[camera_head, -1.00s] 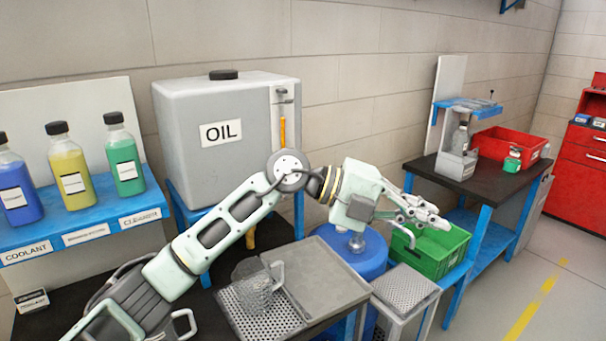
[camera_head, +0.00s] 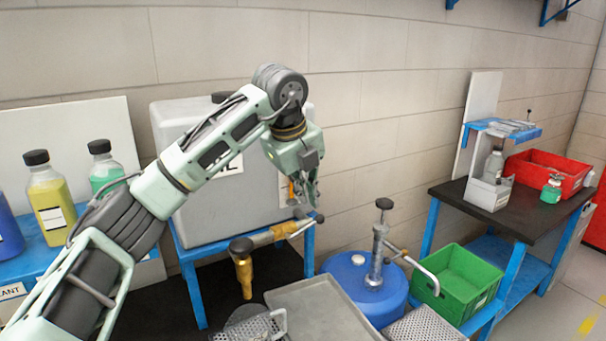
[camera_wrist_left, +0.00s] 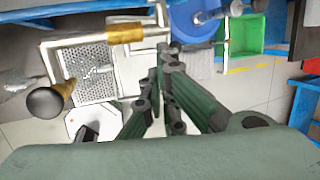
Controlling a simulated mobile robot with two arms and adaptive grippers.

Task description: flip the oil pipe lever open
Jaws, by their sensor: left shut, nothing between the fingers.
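The grey oil tank (camera_head: 240,208) stands at the back, its label mostly hidden by my left arm. My left gripper (camera_head: 314,203) points down right by that end, shut and empty; contact is unclear. In the left wrist view the gripper (camera_wrist_left: 165,62) shows beside a brass piece (camera_wrist_left: 125,33). My right gripper is out of view.
A blue drum (camera_head: 345,278) with an upright pump (camera_head: 377,255) stands just right of the pipe. A grey tray (camera_head: 318,310) lies below in front. A green crate (camera_head: 458,282) is further right. Coolant bottles (camera_head: 50,200) stand at left.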

